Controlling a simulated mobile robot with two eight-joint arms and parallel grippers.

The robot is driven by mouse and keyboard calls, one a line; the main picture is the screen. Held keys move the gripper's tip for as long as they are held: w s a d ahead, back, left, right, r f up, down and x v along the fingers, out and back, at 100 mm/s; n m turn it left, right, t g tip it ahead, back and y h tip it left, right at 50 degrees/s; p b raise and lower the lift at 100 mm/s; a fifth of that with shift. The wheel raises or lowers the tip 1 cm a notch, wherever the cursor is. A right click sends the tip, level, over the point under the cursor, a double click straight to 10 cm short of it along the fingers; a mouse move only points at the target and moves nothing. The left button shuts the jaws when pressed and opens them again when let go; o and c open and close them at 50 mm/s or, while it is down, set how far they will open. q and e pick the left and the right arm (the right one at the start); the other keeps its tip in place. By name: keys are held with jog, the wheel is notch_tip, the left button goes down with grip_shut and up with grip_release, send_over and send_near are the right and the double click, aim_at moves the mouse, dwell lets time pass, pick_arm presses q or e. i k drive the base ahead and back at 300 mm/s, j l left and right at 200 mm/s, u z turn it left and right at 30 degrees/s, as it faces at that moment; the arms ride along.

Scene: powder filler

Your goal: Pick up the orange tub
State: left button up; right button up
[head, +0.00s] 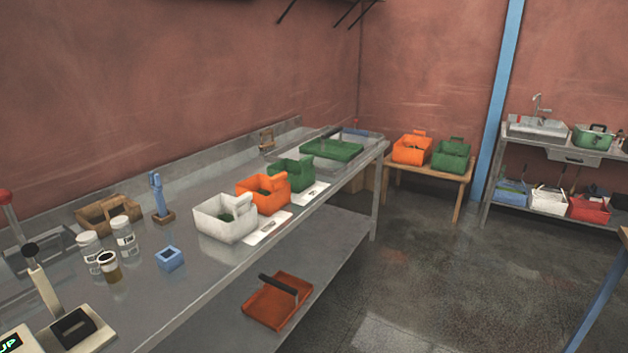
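An orange tub (263,194) stands upright on the long metal table, between a white tub (225,217) and a green tub (291,174). A second orange tub (412,149), with a raised handle, stands on a low wooden bench at the back, beside another green tub (451,155). Neither of my grippers is in view.
White cards (268,228) lie along the metal table's front edge. Jars (124,236), a small blue box (170,258), a blue tool on a stand (160,198) and a wooden caddy (108,214) stand further left. An orange-red tray (277,301) lies on the lower shelf. The floor (430,240) is clear.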

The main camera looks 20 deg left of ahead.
aim_at(271, 194)
jog(key=i+u, duration=0.75)
jog(key=u, duration=0.15)
jog(key=i+l+u, duration=0.25)
jog(key=u, duration=0.2)
jog(key=i+l+u, duration=0.6)
jog(key=l+u, duration=0.15)
jog(key=u, duration=0.15)
